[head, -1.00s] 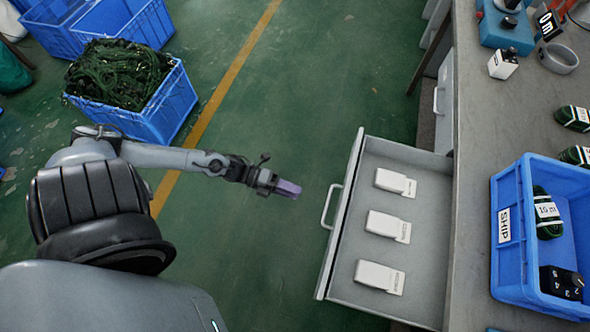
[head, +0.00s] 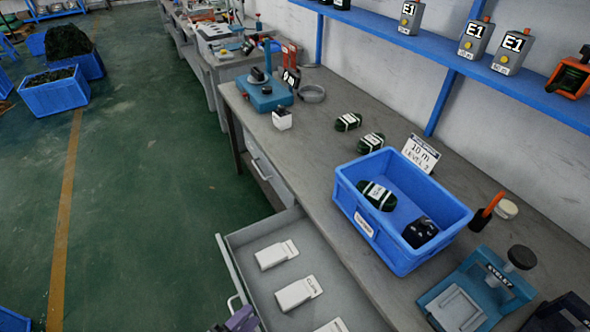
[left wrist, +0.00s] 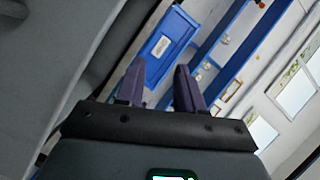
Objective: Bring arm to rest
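My left gripper (head: 238,318) shows at the bottom edge of the head view as purple fingers, just by the front and handle of the open drawer; most of its arm is out of frame. In the left wrist view the two purple fingers (left wrist: 159,85) stand apart with nothing between them. I cannot tell whether they touch the drawer. My right gripper does not show.
The open grey drawer (head: 235,267) holds white boxes. On the bench (head: 325,100) are a blue SHIP bin (head: 400,240) with a green cord bundle and a dark item, and a teal press (head: 480,285).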

